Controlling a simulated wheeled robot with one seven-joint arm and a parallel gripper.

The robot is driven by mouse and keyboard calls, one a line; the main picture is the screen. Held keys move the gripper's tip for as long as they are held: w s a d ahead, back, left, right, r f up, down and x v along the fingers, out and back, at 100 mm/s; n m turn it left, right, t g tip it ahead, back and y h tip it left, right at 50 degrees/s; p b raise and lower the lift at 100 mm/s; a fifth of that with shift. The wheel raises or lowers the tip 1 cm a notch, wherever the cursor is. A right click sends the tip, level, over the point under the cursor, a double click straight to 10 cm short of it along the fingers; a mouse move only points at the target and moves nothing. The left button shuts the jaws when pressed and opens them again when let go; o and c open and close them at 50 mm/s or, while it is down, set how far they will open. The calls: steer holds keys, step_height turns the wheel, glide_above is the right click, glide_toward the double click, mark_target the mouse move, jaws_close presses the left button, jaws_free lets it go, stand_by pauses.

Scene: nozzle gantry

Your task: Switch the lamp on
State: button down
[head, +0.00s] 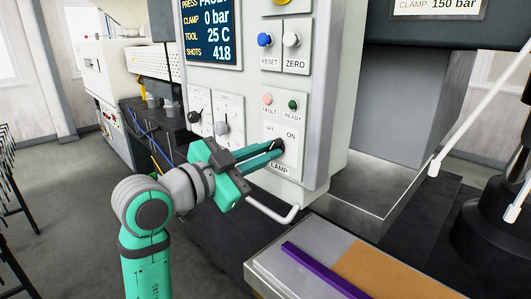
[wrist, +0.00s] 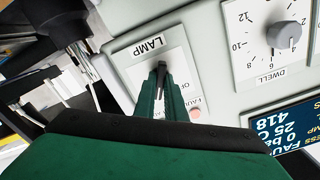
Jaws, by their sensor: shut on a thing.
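The lamp switch is a black knob (head: 279,145) on a white plate marked LAMP, OFF and ON, low on the grey control panel. My gripper (head: 276,147) reaches it from the left, with its fingers shut on the knob. In the wrist view the dark knob (wrist: 161,71) shows at the fingertips (wrist: 161,80), with the LAMP label beside it. The fingers hide part of the knob, and I cannot tell clearly which way it points.
FAULT and READY lights (head: 293,104) sit just above the switch. A DWELL dial (wrist: 287,37) is close by on the panel. A white bar handle (head: 275,213) sticks out below. A table with a purple strip (head: 318,268) stands at the front right.

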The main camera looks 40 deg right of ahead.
steer(key=c, duration=1.8)
jaws_free()
steer(key=shift+a, duration=0.15)
steer(key=a, duration=0.3)
steer(key=s+a, duration=0.1)
steer(key=a, duration=0.6)
steer(key=shift+s+a, duration=0.25)
steer(key=shift+s, duration=0.1)
